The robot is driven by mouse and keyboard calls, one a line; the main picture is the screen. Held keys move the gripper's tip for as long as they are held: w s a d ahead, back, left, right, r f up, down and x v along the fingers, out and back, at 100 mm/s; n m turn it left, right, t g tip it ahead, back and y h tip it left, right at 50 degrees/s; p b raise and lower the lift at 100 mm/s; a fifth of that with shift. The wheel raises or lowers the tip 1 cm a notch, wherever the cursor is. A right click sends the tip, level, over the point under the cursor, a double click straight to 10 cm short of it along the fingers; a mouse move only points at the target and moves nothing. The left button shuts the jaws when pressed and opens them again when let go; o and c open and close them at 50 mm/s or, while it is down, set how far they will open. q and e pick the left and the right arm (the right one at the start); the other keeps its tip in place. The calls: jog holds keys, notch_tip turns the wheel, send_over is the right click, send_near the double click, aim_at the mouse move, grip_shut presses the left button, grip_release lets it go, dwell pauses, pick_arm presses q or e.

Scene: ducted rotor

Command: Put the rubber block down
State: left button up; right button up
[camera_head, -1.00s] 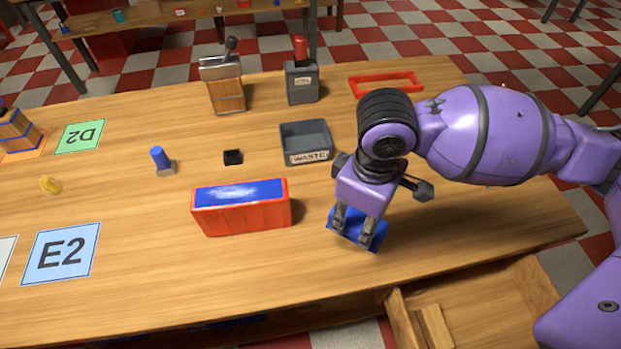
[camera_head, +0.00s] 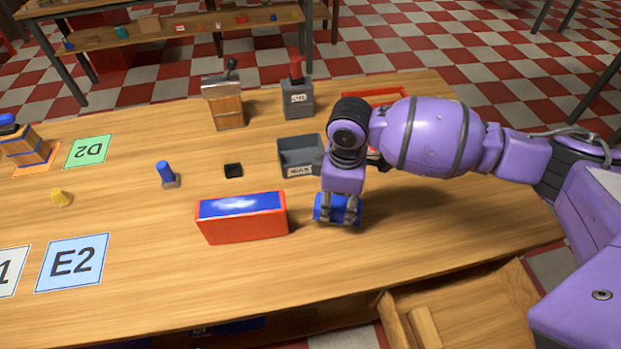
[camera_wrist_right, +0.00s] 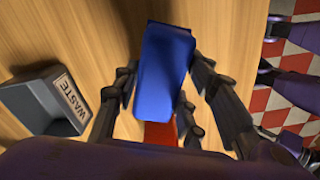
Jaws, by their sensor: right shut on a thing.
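The rubber block, a blue box shape, is in my right gripper (camera_head: 338,217). In the head view the block (camera_head: 338,208) shows between and beside the fingers, just right of the orange-red box with a blue top (camera_head: 243,222). In the right wrist view the block (camera_wrist_right: 163,72) sits between the fingers of my right gripper (camera_wrist_right: 163,85), which is shut on it. Bare wood shows around it. I cannot tell whether its underside touches the table. My left gripper is in neither view.
A grey WASTE bin (camera_head: 297,160) stands just behind the block, partly hidden by my right arm. A small black piece (camera_head: 233,170) and a blue-topped peg (camera_head: 166,174) are farther left. An open wooden drawer (camera_head: 460,310) juts out at front right.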

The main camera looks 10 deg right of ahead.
aim_at(338, 197)
jog(key=shift+w+f, duration=0.5)
jog(key=shift+f, duration=0.15)
jog(key=shift+w+d+f, duration=0.1)
jog(key=shift+w+f, duration=0.1)
jog(key=shift+f, duration=0.05)
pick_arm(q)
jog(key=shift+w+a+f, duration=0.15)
pick_arm(e)
jog(key=shift+w+f, duration=0.1)
jog(key=shift+f, duration=1.4)
jog(key=shift+f, duration=0.15)
jog(key=o, duration=1)
notch_tip(338, 197, up, 11)
jog(key=shift+r, duration=0.1)
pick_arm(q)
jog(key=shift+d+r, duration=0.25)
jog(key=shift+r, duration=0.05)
pick_arm(e)
jog(key=shift+r, duration=0.55)
